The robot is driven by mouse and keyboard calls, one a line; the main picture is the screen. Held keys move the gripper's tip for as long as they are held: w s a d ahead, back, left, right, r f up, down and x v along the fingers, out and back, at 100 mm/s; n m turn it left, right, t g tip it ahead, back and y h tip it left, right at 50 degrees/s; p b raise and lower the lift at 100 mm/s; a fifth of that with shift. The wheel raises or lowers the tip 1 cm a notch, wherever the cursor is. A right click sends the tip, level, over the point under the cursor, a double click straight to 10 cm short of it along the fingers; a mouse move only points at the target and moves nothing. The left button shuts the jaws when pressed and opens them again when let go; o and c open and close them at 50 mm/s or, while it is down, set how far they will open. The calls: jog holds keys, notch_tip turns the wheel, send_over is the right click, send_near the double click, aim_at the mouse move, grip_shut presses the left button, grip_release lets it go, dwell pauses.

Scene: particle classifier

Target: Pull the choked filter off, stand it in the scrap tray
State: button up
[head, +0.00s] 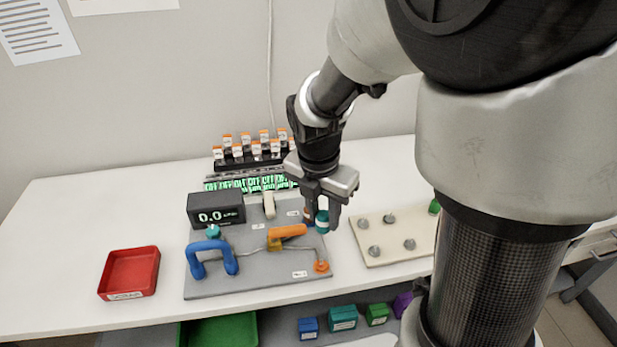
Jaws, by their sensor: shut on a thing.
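My gripper (323,220) points down over the back right of the grey apparatus board (245,282). It is shut on a small teal filter (322,222), which sits between the fingertips at the board's right edge. The fingers partly hide it, and I cannot tell whether it is still seated on its fitting. A red tray (112,279), empty as far as I see, stands to the left of the board with a label on its front. It looks like the scrap tray.
The board carries a 0.0 display (215,212), a blue handle (212,262) and an orange handle (287,232). A beige board with metal pegs (378,262) stands to the right. Racked vials (253,150) stand behind. White table is clear between tray and board.

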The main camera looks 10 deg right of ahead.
aim_at(325, 212)
jog(key=shift+r, duration=0.35)
jog(key=shift+r+p, duration=1.4)
jog(key=shift+r, duration=0.1)
